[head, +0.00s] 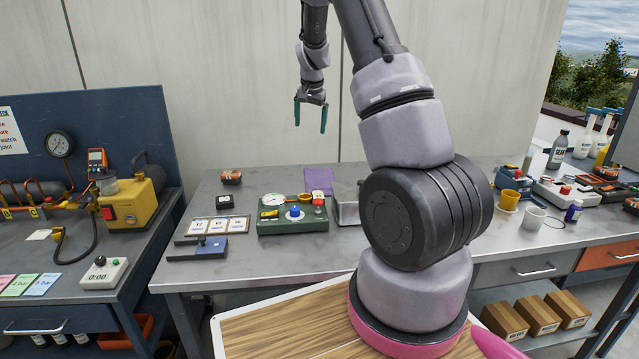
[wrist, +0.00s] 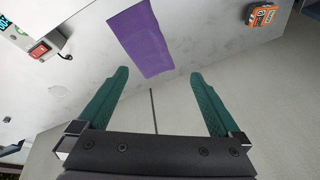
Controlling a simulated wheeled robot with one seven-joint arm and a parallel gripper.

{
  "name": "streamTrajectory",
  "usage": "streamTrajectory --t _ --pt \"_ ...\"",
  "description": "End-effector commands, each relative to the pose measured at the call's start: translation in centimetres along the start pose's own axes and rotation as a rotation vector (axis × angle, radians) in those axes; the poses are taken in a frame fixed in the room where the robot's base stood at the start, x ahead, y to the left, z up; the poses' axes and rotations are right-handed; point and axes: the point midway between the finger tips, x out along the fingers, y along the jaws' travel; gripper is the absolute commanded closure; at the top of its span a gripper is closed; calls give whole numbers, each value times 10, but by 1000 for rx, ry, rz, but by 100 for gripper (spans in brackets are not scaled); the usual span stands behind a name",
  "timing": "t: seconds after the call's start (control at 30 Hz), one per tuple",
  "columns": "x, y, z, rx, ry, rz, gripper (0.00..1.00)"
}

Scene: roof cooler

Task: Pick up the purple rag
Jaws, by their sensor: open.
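The purple rag (head: 319,180) lies flat at the back of the grey workbench, close to the wall, in the head view. In the wrist view the rag (wrist: 140,38) is a purple rectangle on the grey surface, beyond my fingertips. My gripper (head: 311,114) hangs above the back of the bench, over the rag's area and apart from it. In the wrist view its two green fingers (wrist: 158,80) are spread wide with nothing between them.
A green device (head: 292,222) with dials stands in front of the rag. A small orange-and-black box (head: 231,177) sits to the left. The wall (head: 230,100) rises right behind the bench.

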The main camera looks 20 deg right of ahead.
Motion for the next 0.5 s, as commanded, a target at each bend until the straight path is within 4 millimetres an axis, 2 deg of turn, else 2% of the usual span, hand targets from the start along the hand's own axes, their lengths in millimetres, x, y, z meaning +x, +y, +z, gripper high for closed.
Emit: streamTrajectory --t 0.03,0.1,0.2,0.3,0.4,0.5 --pt "33 1 -7 -2 5 37 0" --pt "68 3 -15 -3 17 76 0" --pt "110 7 -24 -10 36 122 0" --pt "140 10 -28 -19 50 155 0" --pt "158 12 -31 -24 59 173 0" --pt "166 14 -32 -27 63 181 0"
